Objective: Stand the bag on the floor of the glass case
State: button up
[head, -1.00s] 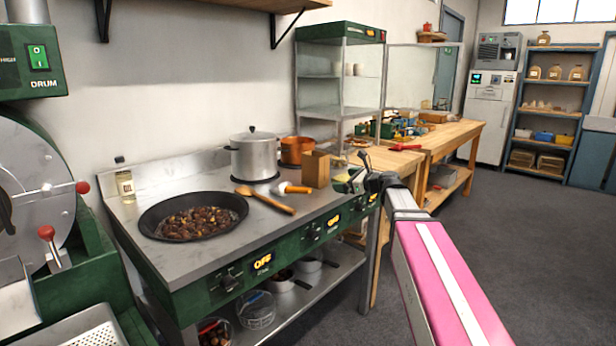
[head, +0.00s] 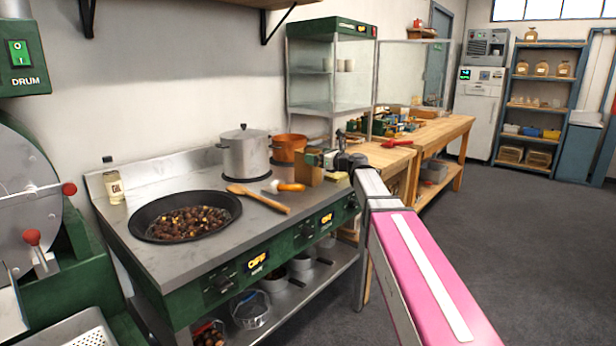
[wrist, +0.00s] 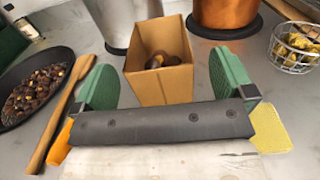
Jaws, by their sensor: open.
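The bag (wrist: 160,86) is an open-topped brown paper bag with chestnuts inside. It stands upright on the steel worktop, and the head view shows it (head: 308,174) at the worktop's right end. My gripper (wrist: 162,78) is open, with its green finger pads to the left and right of the bag; I cannot tell whether they touch it. In the head view my gripper (head: 330,160) partly covers the bag. The glass case (head: 331,108) stands behind and to the right, with a green top and inner shelves holding pale cups. A glass panel (head: 418,62) stands out at its right side.
A steel pot (head: 246,155) and a copper pot (head: 288,148) stand close behind the bag. A wooden spoon (head: 262,200), an orange-handled tool (head: 290,187) and a pan of chestnuts (head: 160,234) lie left. A wire basket (wrist: 296,46) is to the right.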

jog(key=x, duration=0.3)
jog(key=shift+w+a+f, duration=0.1)
jog(key=shift+a, duration=0.05)
jog(key=c, duration=1.6)
jog(key=shift+o, duration=0.2)
